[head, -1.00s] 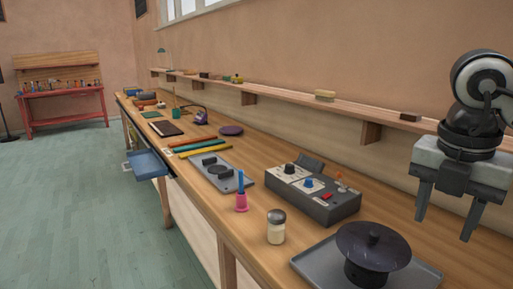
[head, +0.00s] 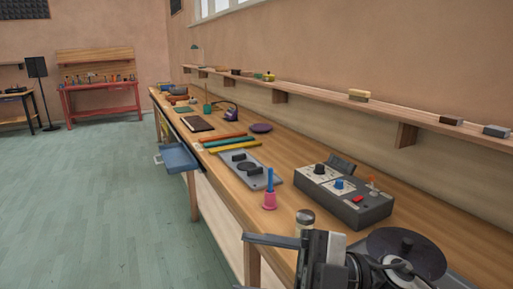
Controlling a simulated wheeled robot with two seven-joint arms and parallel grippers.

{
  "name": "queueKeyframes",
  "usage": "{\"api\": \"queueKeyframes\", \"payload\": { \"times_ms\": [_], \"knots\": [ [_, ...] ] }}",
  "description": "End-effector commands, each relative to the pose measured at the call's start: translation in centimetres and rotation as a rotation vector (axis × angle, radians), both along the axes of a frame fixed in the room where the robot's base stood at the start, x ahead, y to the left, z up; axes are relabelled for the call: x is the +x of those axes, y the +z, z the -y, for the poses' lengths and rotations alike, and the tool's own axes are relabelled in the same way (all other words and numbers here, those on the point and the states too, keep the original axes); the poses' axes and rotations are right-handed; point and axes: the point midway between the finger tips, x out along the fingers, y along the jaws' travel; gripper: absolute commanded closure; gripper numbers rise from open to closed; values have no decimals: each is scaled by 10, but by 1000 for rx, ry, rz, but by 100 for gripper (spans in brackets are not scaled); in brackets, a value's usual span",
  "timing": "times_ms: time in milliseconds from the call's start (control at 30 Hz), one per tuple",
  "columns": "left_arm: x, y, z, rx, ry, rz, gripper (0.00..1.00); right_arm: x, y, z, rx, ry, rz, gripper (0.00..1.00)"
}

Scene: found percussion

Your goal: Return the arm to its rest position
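My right gripper (head: 244,262) is low in the head view, in front of the workbench's near edge. Its fingers point left and are spread apart with nothing between them; the lower finger is mostly cut off by the picture's bottom edge. My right wrist and arm cover part of the near bench top and the front of the dark round disc (head: 405,250). The shaker jar (head: 305,217) shows only its top behind the gripper. My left gripper is out of view.
The long workbench (head: 228,188) holds a grey control box (head: 345,205), a pink holder with a blue stick (head: 269,199) and a grey plate with dark knobs (head: 240,165). A blue drawer (head: 180,157) juts out from the bench. Open green floor (head: 90,200) lies left.

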Motion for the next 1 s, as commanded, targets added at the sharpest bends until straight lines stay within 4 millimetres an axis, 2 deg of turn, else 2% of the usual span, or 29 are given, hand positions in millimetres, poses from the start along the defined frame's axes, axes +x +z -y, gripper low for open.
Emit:
{"api": "queueKeyframes", "payload": {
  "times_ms": [67, 167, 233, 300, 367, 400, 500, 633, 700, 800, 900, 1000],
  "knots": [
    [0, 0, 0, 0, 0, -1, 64, 23, -13, 6, 158, -189, -148, 53],
    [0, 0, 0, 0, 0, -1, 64, 53, -50, 29, 268, -460, -342, 53],
    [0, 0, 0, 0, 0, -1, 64, 66, -93, 50, 288, -658, -499, 53],
    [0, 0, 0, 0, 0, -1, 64, 68, -143, 72, 264, -837, -654, 53],
    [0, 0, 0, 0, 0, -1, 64, 61, -184, 89, 222, -961, -775, 53],
    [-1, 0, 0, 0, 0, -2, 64, 53, -210, 98, 188, -1030, -850, 53],
    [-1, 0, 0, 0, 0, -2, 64, 27, -266, 118, 89, -1163, -1014, 53],
    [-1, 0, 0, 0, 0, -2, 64, -16, -322, 135, -37, -1272, -1193, 53],
    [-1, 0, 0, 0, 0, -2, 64, -36, -343, 140, -94, -1306, -1266, 53],
    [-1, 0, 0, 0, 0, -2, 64, -58, -361, 145, -152, -1333, -1335, 53],
    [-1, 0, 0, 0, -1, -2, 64, -68, -369, 147, -180, -1344, -1365, 53],
    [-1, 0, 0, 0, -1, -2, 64, -69, -370, 148, -185, -1347, -1370, 53]
  ]
}}
